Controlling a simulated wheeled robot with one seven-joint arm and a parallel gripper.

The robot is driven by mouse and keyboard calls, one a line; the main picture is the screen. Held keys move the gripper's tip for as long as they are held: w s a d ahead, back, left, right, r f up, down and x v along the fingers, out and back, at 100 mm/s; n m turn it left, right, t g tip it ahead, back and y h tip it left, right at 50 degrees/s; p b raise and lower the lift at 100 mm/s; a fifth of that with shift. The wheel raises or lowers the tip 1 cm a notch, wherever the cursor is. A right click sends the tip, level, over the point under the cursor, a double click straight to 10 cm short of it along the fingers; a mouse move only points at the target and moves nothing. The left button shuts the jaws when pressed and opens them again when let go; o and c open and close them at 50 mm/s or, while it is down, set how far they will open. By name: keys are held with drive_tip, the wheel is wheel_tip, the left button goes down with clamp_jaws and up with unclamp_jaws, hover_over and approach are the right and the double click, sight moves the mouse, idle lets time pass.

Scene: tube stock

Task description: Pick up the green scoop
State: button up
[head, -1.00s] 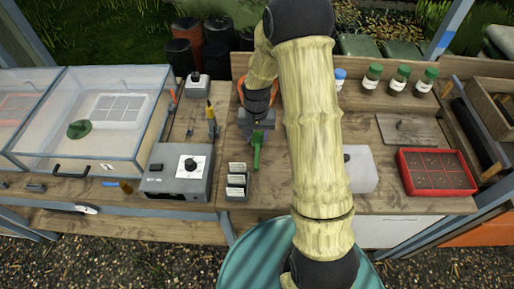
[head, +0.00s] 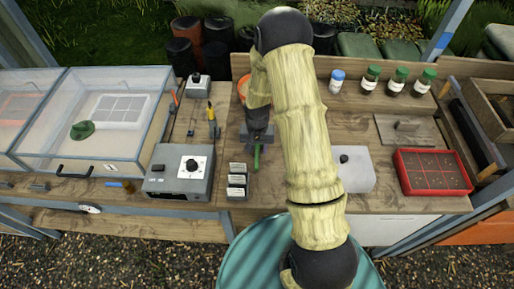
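The green scoop (head: 257,158) is on the wooden bench in the head view, just behind the small stack of labelled grey blocks. Only a narrow green part of it shows, below my gripper. My gripper (head: 257,140) points down right over the scoop and hides its upper part. The fingers are dark and overlap the scoop in the picture, so I cannot tell whether they are open or closed on it.
Labelled blocks (head: 237,180) and a grey box with a dial (head: 180,172) stand in front and left. An orange pot (head: 243,88) is behind my arm. A white box (head: 354,168) and red seed tray (head: 466,184) are at right. A clear-walled case (head: 60,150) fills the left.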

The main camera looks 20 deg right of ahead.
sight(257, 151)
drive_tip(key=shift+f, duration=1.2)
clamp_jaws()
